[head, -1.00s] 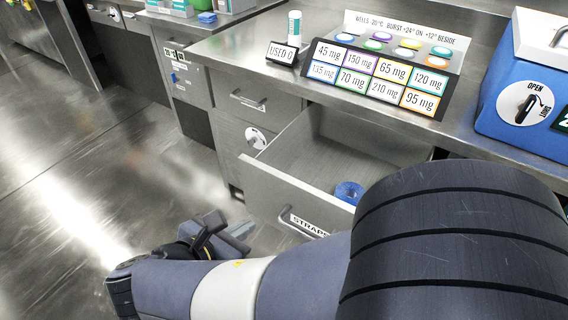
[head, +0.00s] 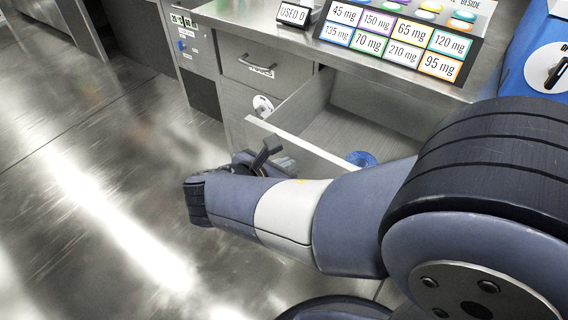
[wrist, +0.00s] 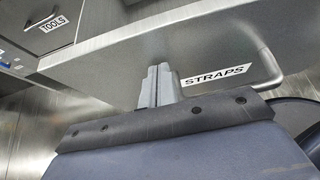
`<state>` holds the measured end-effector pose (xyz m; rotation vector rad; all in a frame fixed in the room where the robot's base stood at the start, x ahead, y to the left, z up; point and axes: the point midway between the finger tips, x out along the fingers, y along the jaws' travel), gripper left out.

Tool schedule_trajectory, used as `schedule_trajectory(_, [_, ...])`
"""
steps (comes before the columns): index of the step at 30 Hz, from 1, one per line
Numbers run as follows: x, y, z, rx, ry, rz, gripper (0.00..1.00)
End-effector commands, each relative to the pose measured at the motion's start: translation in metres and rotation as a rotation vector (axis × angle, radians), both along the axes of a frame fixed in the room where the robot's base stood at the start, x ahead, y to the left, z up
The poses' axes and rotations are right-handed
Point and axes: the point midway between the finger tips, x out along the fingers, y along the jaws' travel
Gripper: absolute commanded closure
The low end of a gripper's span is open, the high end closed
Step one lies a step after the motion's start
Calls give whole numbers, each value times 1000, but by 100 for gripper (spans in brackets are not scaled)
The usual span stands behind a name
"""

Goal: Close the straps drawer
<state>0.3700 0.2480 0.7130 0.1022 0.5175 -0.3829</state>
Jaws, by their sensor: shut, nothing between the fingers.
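The straps drawer (head: 275,138) is pulled out from the steel counter, with a blue roll (head: 361,159) inside it. In the wrist view its front (wrist: 125,68) carries a STRAPS label (wrist: 217,76) and a bar handle (wrist: 268,66). My gripper (wrist: 156,70) is shut and empty, its fingertips at the drawer front just left of the label. I cannot tell whether they touch it.
A shut drawer (head: 250,66) sits left of the open one; the wrist view shows its TOOLS label (wrist: 54,23). The counter above holds a board of mg labels (head: 398,42), a USED sign (head: 294,13) and a blue cooler (head: 545,70). The floor at left is clear.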

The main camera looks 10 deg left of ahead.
Motion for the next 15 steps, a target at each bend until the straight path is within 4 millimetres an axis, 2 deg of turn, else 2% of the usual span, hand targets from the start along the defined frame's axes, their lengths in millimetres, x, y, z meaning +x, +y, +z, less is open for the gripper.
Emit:
schedule_trajectory(8, [3, -1, 1, 0, 0, -2, 100])
schedule_trajectory(11, [9, -5, 1, -1, -1, -3, 100])
schedule_trajectory(15, [29, -13, 2, -1, 0, -6, 100])
